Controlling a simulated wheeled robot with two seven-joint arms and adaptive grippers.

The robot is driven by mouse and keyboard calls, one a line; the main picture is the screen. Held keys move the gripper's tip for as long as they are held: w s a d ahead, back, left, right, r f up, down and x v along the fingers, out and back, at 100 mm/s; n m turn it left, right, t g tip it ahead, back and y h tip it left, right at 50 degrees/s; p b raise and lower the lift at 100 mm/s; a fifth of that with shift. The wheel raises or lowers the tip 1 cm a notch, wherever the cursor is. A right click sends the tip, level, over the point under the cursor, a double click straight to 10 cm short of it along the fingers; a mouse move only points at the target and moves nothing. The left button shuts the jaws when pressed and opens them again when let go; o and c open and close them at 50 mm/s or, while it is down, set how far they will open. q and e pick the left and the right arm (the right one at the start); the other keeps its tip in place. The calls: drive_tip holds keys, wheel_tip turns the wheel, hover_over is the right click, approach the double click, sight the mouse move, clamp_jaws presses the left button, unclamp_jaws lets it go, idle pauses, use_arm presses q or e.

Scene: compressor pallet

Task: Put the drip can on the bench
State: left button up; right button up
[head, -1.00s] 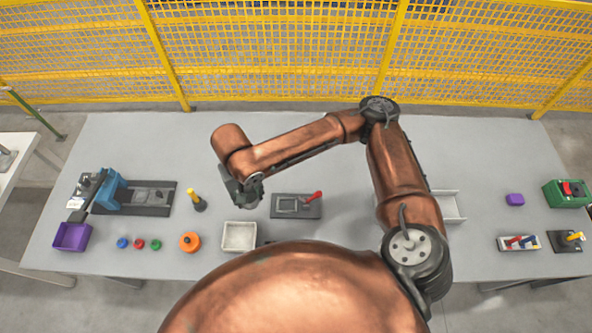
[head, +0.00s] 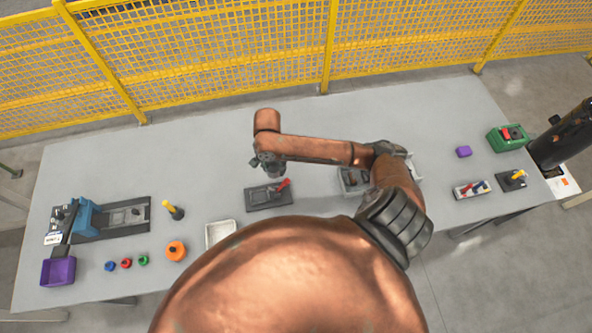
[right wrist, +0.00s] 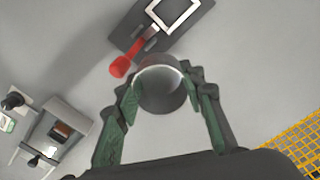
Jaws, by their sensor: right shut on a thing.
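The drip can (right wrist: 160,90) shows in the right wrist view as a round grey can with a shiny rim, seen end-on. My right gripper (right wrist: 160,98) is shut on it, with a green-padded finger on each side. In the head view my right gripper (head: 268,166) hangs over the grey bench (head: 330,125), just behind a dark plate with a red handle. The can is hard to make out in that view, and I cannot tell its height above the bench. My left gripper is not in view.
The dark plate with the red handle (head: 268,196) lies close to the gripper. A grey tray with dark items (head: 352,181) stands to its right, partly behind my arm. A white tray (head: 218,232) is at the front. The back of the bench is clear; a yellow fence (head: 230,60) stands behind.

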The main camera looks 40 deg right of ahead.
drive_tip(key=s+d+f, duration=0.2)
drive_tip(key=d+f, duration=0.1)
drive_tip(key=d, duration=0.3)
hover_over(303, 175)
drive_tip(key=a, duration=0.1)
wheel_tip(303, 175, down, 5)
drive_tip(key=shift+w+r, duration=0.1)
drive_tip(key=shift+r, duration=0.1)
drive_tip(key=shift+d+f, duration=0.5)
drive_tip(key=shift+f, duration=1.75)
drive_tip(key=shift+s+f, duration=0.1)
drive_tip(key=shift+s, duration=0.1)
drive_tip(key=o, duration=1.1)
drive_tip(key=shift+o, duration=0.2)
